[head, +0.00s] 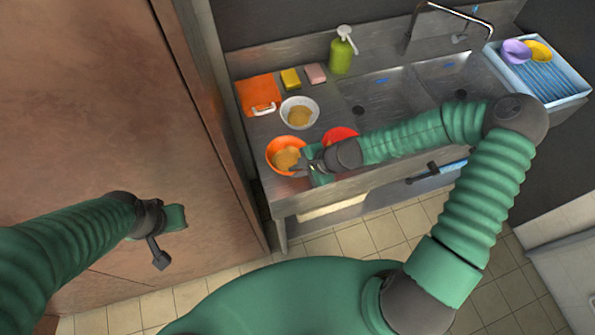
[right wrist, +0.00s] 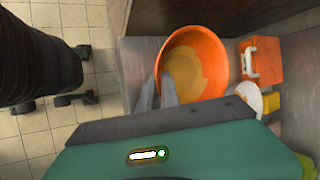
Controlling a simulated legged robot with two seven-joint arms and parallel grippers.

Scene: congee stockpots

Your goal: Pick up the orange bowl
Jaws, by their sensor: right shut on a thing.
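The orange bowl (head: 274,149) is at the left front of the steel counter, with tan food in it. It also shows large in the right wrist view (right wrist: 212,50). My right gripper (head: 300,168) is at the bowl's right front edge. In the right wrist view its two fingers (right wrist: 157,94) are at the bowl's near rim and shut on it. I cannot tell whether the bowl is clear of the counter. My left gripper (head: 174,217) is away from the counter, in front of the brown panel; its finger opening is unclear.
A white bowl (head: 312,106) with tan food and a red bowl (head: 335,134) are close by. A sink (head: 385,92) and blue rack (head: 548,80) are right.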

